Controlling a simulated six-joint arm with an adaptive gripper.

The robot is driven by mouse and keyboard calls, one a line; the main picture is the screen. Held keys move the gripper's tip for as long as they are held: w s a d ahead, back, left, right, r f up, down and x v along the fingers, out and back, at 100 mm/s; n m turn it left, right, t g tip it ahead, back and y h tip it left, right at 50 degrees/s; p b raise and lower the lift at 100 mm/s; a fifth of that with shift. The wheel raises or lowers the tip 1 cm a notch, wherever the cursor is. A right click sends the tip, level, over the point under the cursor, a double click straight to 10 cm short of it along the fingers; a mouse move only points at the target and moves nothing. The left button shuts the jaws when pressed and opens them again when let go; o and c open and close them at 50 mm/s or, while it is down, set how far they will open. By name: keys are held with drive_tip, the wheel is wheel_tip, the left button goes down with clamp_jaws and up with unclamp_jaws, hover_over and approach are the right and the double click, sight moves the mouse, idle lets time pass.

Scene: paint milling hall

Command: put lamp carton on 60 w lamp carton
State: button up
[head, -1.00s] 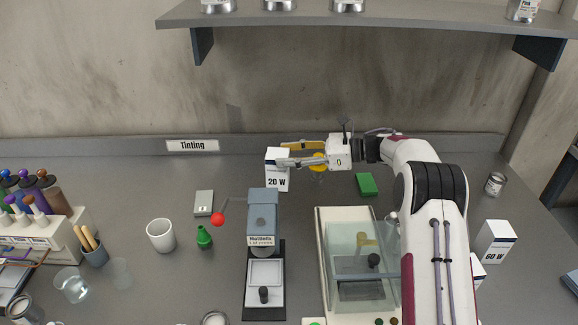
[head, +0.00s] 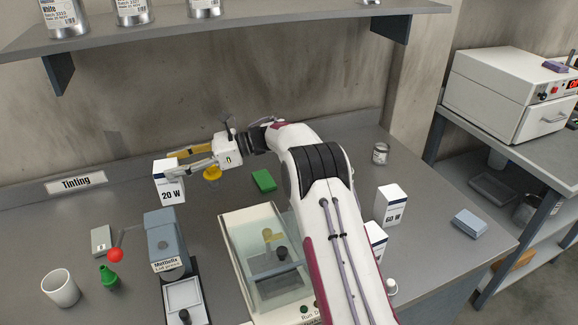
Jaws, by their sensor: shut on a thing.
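The white 20 W lamp carton (head: 168,184) is upright at the left of the head view, behind the grey press. My gripper (head: 180,162) is shut on its upper part from the right. I cannot tell whether the carton's base touches the bench. The white 60 W lamp carton (head: 388,205) stands upright on the bench, right of my arm, with a clear top. Another white carton (head: 375,238) is partly hidden behind my arm.
The grey press (head: 165,240) and a glass-sided machine (head: 262,250) stand between my arm and the left side. A green block (head: 264,180), a small tin (head: 380,153) and a grey-blue box (head: 469,223) lie around. A shelf (head: 240,20) hangs above.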

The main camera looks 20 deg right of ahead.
drive_tip(key=shift+w+d, duration=0.1)
drive_tip(key=shift+d, duration=0.45)
drive_tip(key=s+d+r+m+t+h, duration=0.25)
drive_tip(key=d+r+t, duration=0.2)
drive_tip(key=d, duration=1.05)
drive_tip(key=s+d+r+m+t+h, duration=0.1)
drive_tip(key=d+r+m+t, duration=0.3)
drive_tip(key=d, duration=1.2)
drive_tip(key=s+d+r+m+t+h, duration=0.1)
drive_tip(key=s+d+r+h, duration=0.1)
drive_tip(key=s+d, duration=0.4)
drive_tip(key=s+d+r+m+t+h, duration=0.1)
drive_tip(key=s+d+r, duration=0.15)
drive_tip(key=d, duration=0.65)
drive_tip(key=s+d+f+m+t+h, duration=0.1)
drive_tip(key=s+d+m+h, duration=0.1)
drive_tip(key=s, duration=0.4)
drive_tip(key=s+d+m+h, duration=0.1)
drive_tip(key=s+d+h, duration=0.1)
drive_tip(key=s+d, duration=0.3)
drive_tip(key=shift+s+d+f+m+t, duration=0.3)
drive_tip(key=shift+s+f+m+t, duration=0.05)
drive_tip(key=shift+s, duration=0.65)
